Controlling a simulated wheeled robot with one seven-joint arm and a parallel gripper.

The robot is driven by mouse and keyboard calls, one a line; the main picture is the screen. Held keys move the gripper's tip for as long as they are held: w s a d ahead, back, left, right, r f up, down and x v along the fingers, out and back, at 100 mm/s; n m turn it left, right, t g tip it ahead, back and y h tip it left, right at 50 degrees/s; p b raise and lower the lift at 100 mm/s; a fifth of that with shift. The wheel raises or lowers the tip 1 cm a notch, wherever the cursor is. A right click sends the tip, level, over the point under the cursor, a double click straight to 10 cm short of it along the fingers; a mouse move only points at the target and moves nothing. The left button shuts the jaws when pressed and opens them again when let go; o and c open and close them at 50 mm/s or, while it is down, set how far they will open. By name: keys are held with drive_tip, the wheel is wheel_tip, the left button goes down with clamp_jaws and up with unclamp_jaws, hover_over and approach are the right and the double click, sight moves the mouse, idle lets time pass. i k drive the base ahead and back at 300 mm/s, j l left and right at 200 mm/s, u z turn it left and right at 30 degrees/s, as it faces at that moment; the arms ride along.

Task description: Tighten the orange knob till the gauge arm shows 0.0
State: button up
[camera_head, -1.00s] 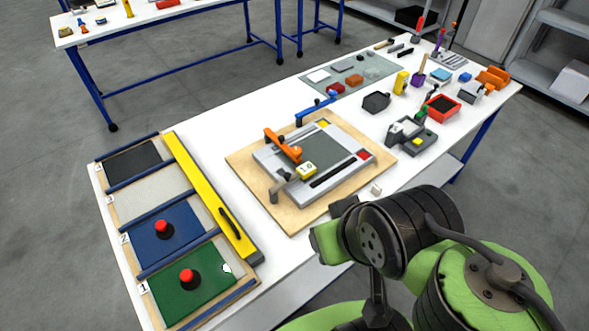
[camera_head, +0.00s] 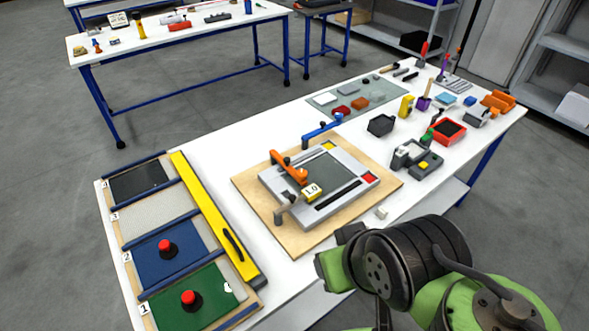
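On the white table, a grey frame fixture (camera_head: 346,196) lies on a light wooden board (camera_head: 247,190). An orange arm-shaped part (camera_head: 289,167) with a rounded end stands at the fixture's left edge; which part of it is the knob is too small to tell. The gauge arm (camera_head: 291,206), a grey-brown bar with a yellow display (camera_head: 312,191), reaches over the fixture's near left corner. The display appears to read 1.0. My green and black arm is at the lower right, apart from the fixture. My gripper's fingers do not show.
A blue arm-shaped part (camera_head: 322,131) stands behind the fixture. A yellow bar (camera_head: 212,215) and colored panels with red buttons (camera_head: 188,297) are at left. A grey device (camera_head: 416,159), a red bin (camera_head: 449,131) and small tools are at right.

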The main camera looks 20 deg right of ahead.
sight(301, 174)
drive_tip(key=i+l+u, duration=0.1)
drive_tip(key=l+u, duration=0.4)
drive_tip(key=l, duration=0.2)
drive_tip(key=l+u, duration=0.5)
drive_tip(key=l, duration=0.2)
